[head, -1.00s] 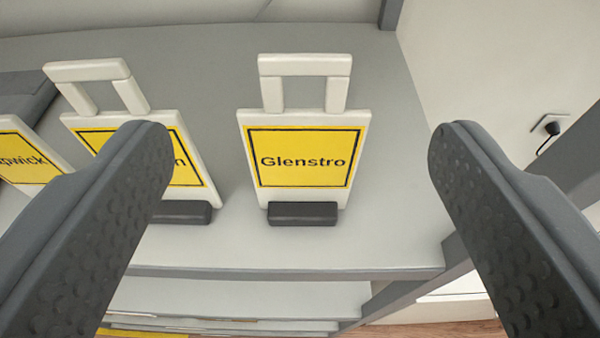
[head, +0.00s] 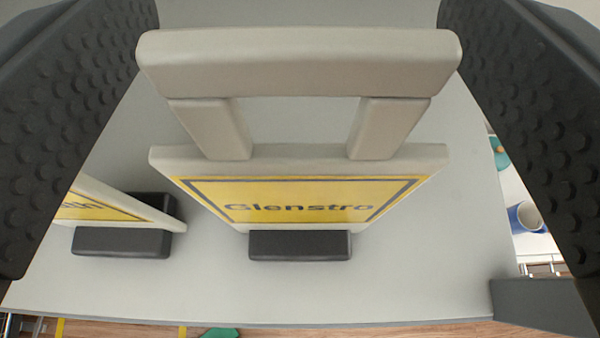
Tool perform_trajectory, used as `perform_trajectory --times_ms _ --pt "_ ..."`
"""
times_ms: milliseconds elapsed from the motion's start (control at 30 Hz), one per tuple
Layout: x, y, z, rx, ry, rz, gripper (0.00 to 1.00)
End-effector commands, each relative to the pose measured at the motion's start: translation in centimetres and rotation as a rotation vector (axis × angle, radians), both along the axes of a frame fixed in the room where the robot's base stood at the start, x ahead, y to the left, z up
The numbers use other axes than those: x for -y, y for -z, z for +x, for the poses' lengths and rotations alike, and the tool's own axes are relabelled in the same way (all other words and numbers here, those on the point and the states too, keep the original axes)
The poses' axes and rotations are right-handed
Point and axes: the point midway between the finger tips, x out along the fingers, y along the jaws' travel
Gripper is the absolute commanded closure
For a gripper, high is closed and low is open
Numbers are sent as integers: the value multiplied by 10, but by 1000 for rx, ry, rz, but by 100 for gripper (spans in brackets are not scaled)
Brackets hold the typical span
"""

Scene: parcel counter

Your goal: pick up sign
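The Glenstro sign (head: 298,155) stands upright on the grey shelf, a white board with a yellow panel, a black foot and a white handle on top. I see it from above, with its handle bar (head: 300,62) close to the camera. My gripper (head: 300,30) is open, with one dark studded finger on each side of the handle. Neither finger clearly touches the bar; a small gap shows at the right, and the left finger lies very close to the bar's end.
A second yellow-and-white sign (head: 115,210) stands to the left on the shelf (head: 400,285), partly hidden by my left finger. The shelf's front edge is near the bottom of the view. A blue cup (head: 525,217) sits lower down at the right, beyond the shelf edge.

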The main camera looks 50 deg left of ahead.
Motion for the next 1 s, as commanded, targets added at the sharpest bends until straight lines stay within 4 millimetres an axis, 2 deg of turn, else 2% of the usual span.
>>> perform_trajectory --times_ms 267,367,500,533,1000 --pt "-5 2 5 2 2 1 27" --pt "-5 2 5 2 2 1 50" --pt "-5 2 5 2 2 0 88" --pt "-5 2 5 2 2 1 94" --pt "-4 -5 5 3 4 0 94"
